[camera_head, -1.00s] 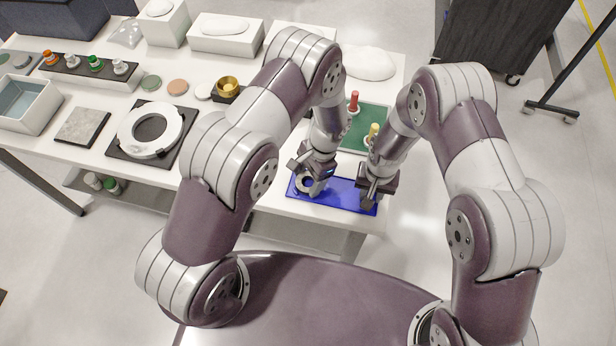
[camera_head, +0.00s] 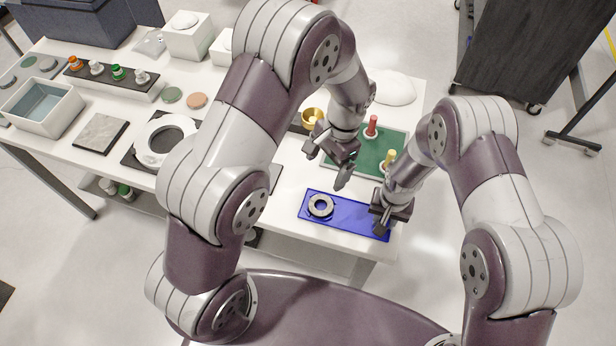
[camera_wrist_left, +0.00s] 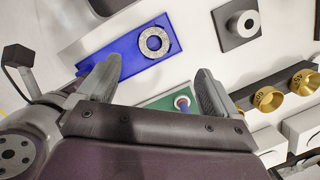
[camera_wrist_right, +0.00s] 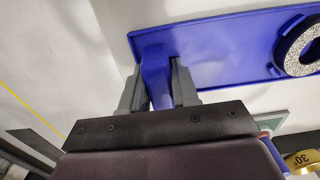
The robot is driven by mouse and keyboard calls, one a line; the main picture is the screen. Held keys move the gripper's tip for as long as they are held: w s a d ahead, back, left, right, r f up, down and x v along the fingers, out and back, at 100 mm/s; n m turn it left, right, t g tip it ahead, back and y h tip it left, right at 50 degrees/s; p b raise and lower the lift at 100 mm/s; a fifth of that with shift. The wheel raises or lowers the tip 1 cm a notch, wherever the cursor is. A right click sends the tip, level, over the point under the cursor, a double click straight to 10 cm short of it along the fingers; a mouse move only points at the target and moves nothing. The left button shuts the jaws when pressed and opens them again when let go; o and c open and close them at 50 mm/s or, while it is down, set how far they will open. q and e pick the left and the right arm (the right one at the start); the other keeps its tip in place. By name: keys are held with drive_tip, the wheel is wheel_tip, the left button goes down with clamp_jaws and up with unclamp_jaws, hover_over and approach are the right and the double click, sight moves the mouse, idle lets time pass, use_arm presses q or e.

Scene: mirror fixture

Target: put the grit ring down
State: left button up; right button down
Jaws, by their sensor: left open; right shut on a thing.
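The grit ring (camera_head: 312,211), a dark ring with a speckled grey face, lies flat on the left part of the blue tray (camera_head: 348,211). It also shows in the left wrist view (camera_wrist_left: 143,43) and at the right edge of the right wrist view (camera_wrist_right: 289,45). My left gripper (camera_head: 329,163) is open and empty, above and behind the tray and apart from the ring. Its spread fingers show in the left wrist view (camera_wrist_left: 155,86). My right gripper (camera_head: 381,222) is shut on the blue tray's tab at its right end, seen between the fingers (camera_wrist_right: 158,82).
A green board (camera_head: 398,141) with a red peg (camera_head: 372,126) and a yellow peg (camera_head: 389,157) lies behind the tray. A white ring (camera_head: 148,143) on a dark plate, a stone tile (camera_head: 100,134) and an open box (camera_head: 45,120) stand to the left.

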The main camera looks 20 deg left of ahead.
drive_tip(key=shift+s+a+r, duration=0.15)
drive_tip(key=shift+s+r, duration=0.05)
drive_tip(key=shift+s, duration=0.05)
drive_tip(key=shift+w+f, duration=0.1)
drive_tip(key=shift+w, duration=0.15)
drive_tip(key=c, duration=0.8)
unclamp_jaws()
use_arm(q)
drive_tip(key=s+a+r+n+t+h, duration=0.1)
drive_tip(key=s+a+r+n+t, duration=0.2)
drive_tip(key=s+a+r+n, duration=0.4)
drive_tip(key=s+r, duration=0.1)
drive_tip(key=s, duration=0.3)
drive_tip(key=shift+s+a+h, duration=0.25)
drive_tip(key=shift+a+h, duration=0.05)
drive_tip(key=shift+a, duration=0.1)
use_arm(e)
drive_tip(key=shift+s, duration=0.15)
use_arm(q)
drive_tip(key=shift+r, duration=0.1)
